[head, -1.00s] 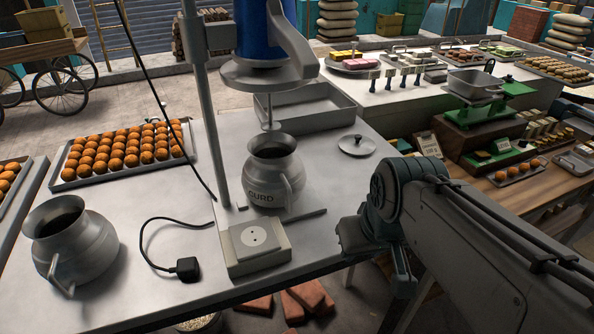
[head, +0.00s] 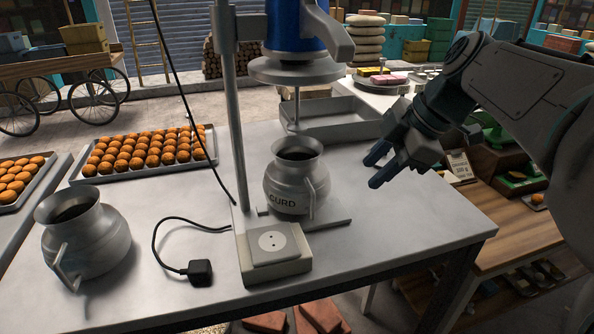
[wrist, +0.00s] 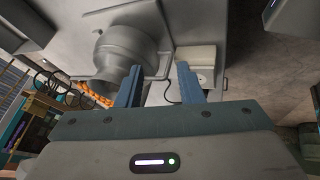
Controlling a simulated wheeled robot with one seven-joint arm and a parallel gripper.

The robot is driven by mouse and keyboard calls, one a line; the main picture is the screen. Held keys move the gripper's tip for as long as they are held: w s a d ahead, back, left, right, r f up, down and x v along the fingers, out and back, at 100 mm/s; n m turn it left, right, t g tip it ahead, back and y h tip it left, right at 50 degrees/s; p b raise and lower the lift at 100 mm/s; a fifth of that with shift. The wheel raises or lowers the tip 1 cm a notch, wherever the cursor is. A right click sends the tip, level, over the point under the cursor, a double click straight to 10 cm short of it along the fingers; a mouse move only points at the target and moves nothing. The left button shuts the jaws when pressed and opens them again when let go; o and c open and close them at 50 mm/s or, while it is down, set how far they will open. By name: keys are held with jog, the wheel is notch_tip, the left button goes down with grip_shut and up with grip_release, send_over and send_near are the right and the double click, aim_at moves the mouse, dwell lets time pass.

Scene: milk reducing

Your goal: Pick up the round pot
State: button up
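A grey metal pot (head: 296,184) with a narrow neck, a side handle and the word CURD stands upright under the blue mixing machine (head: 296,25). A second similar pot (head: 86,240) without a visible label stands at the table's left front. My gripper (head: 372,171) is to the right of the CURD pot, above the table, with its blue fingers apart and nothing between them. In the wrist view a grey pot (wrist: 128,50), apparently the CURD one, lies ahead of the fingers (wrist: 158,70), mostly beyond the left finger. I cannot tell the exact gap.
The machine's upright post (head: 236,120) stands left of the CURD pot, and a socket box (head: 277,268) is in front of it. A metal tray (head: 335,117) lies behind. A black cable with a plug (head: 200,272) lies between the pots. A tray of orange sweets (head: 75,172) is at the back left.

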jog(key=p, duration=0.3)
send_near(298, 168)
notch_tip(298, 168, down, 4)
jog(key=d, duration=0.1)
jog(key=w+a, duration=0.1)
jog(key=w+a+f, duration=0.1)
jog(key=a, duration=0.1)
jog(key=shift+a+f+p, duration=0.15)
jog(key=shift+a+p, duration=0.05)
jog(key=shift+p, duration=0.1)
jog(key=shift+a+f, duration=0.2)
jog(key=shift+f, duration=0.3)
grip_shut()
jog(key=shift+w+r, duration=0.1)
jog(key=shift+r, duration=0.05)
